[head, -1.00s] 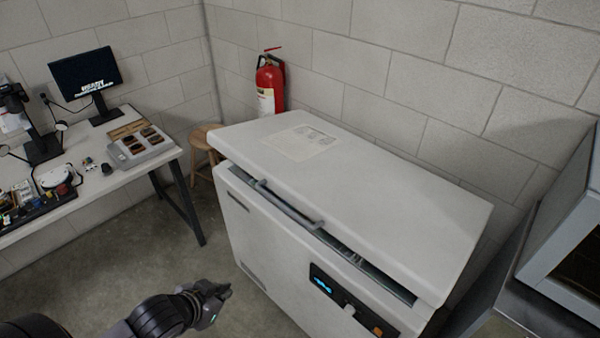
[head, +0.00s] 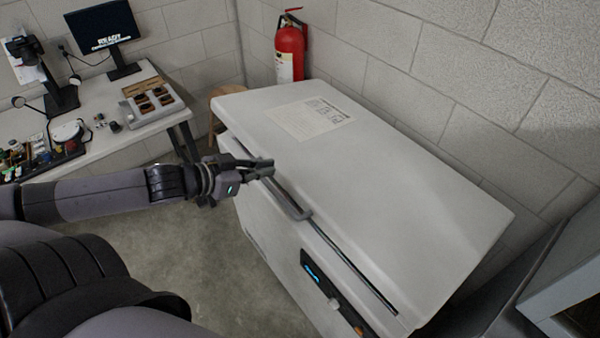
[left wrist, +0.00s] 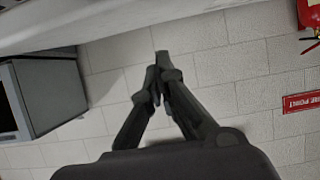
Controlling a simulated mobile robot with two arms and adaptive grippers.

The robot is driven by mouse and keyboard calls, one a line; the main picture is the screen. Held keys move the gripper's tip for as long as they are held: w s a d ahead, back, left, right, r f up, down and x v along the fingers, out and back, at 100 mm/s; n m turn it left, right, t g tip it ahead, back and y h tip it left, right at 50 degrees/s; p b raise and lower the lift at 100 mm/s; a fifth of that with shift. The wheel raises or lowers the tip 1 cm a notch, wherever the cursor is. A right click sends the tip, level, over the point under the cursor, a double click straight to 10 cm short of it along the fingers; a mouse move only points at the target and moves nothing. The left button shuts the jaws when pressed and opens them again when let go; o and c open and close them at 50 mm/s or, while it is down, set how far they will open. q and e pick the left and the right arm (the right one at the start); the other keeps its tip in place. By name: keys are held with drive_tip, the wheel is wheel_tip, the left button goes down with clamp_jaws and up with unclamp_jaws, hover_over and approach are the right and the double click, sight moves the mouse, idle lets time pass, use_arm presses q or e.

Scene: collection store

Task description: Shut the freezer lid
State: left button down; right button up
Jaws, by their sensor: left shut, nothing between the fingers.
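The white chest freezer (head: 275,265) stands in the middle of the head view. Its lid (head: 380,190) is low, with a narrow dark gap along the front edge, widest toward the near right corner. A grey handle (head: 288,198) sits at the lid's front edge. My left gripper (head: 268,167) is shut and empty at that front edge, by the handle's far end; I cannot tell whether it touches. In the left wrist view its fingertips (left wrist: 157,68) meet, and a pale edge, seemingly the lid (left wrist: 120,15), crosses the top. My right gripper is not in view.
A fire extinguisher (head: 290,52) hangs on the block wall behind the freezer. A wooden stool (head: 228,90) stands at its far left. A workbench (head: 92,148) with a monitor and small items is at left. A grey cabinet (head: 572,285) is close on the right. Floor in front is clear.

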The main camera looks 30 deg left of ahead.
use_arm(q)
drive_tip(key=w+d+f, duration=0.1)
drive_tip(key=w+f, duration=0.1)
drive_tip(key=w+d+f, duration=0.1)
drive_tip(key=w+f, duration=0.1)
drive_tip(key=f, duration=0.1)
drive_tip(key=w+f+b, duration=0.1)
drive_tip(key=w+f, duration=0.1)
drive_tip(key=w, duration=0.1)
drive_tip(key=shift+d+f, duration=0.15)
drive_tip(key=shift+d, duration=0.25)
drive_tip(key=shift+s+f, duration=0.15)
drive_tip(key=shift+f, duration=0.25)
drive_tip(key=shift+f, duration=0.1)
idle(0.3)
